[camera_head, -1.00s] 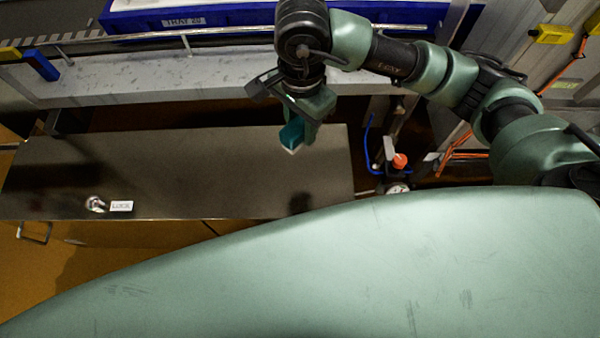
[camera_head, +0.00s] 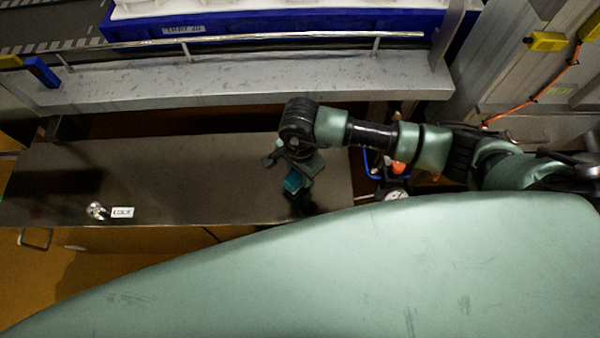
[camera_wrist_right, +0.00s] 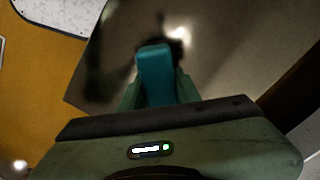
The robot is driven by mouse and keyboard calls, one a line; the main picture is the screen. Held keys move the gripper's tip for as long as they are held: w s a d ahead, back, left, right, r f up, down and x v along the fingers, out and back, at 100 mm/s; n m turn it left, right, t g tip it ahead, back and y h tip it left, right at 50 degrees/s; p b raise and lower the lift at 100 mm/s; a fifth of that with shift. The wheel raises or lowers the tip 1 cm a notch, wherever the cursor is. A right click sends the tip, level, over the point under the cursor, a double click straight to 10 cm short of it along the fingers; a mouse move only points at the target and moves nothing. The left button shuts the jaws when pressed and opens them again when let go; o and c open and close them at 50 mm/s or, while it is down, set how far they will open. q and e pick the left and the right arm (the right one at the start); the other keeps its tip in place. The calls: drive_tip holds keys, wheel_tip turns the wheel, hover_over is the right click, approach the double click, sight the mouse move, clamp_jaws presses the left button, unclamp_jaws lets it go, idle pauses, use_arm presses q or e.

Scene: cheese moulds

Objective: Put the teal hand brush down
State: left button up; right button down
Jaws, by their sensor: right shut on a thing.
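The teal hand brush (camera_head: 294,182) is in my right gripper (camera_head: 302,176), over the right part of the dark cabinet top (camera_head: 150,165). The brush also shows in the right wrist view (camera_wrist_right: 155,72), between the fingers of the right gripper (camera_wrist_right: 158,92), which is shut on it. A dark shadow lies close beside the brush on the cabinet top; I cannot tell whether the brush touches the surface. My left gripper is not in view.
A metal knob and a small white label (camera_head: 122,212) are at the cabinet's front left. A grey ledge with a rail (camera_head: 240,80) runs behind, with a blue tray (camera_head: 250,25) above. A gauge (camera_head: 396,195) stands right of the cabinet. The cabinet's middle is clear.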

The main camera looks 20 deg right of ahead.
drive_tip(key=shift+f, duration=0.3)
drive_tip(key=shift+f, duration=0.2)
drive_tip(key=c, duration=1)
unclamp_jaws()
drive_tip(key=shift+r, duration=0.1)
drive_tip(key=shift+r, duration=0.2)
wheel_tip(320, 180, up, 12)
drive_tip(key=shift+f+b, duration=0.1)
drive_tip(key=shift+b, duration=0.45)
